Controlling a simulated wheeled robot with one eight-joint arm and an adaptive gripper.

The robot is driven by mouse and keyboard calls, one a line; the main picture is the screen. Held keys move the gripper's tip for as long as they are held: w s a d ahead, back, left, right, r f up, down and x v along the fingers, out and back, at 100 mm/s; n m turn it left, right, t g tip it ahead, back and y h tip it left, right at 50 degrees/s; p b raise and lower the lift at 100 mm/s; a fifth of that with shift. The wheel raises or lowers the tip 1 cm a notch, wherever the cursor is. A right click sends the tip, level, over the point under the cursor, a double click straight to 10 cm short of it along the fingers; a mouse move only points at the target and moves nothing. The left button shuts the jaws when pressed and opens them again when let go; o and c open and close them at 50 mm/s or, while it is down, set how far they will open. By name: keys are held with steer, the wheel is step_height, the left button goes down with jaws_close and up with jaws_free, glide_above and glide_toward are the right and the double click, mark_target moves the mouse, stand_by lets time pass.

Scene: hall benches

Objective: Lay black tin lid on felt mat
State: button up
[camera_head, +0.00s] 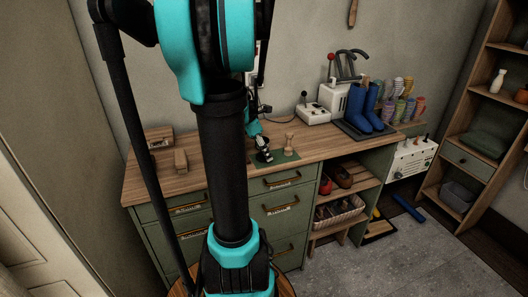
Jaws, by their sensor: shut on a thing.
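The green felt mat (291,157) lies on the wooden bench top near its front edge, right of my arm. My gripper (264,152) points down over the mat's left part, shut on a small dark thing that looks like the black tin lid (264,158). The lid is tiny here and partly covered by the fingers. I cannot tell whether it touches the mat or hangs just above it.
Blue boots (361,106) stand on a dark tray at the right, near colourful rolled items (403,103). The bench's front edge (300,165) is close to the mat.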

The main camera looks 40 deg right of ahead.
steer(key=shift+f, duration=0.3)
steer(key=o, duration=0.9)
steer(key=v, duration=1.2)
steer(key=shift+r, duration=0.2)
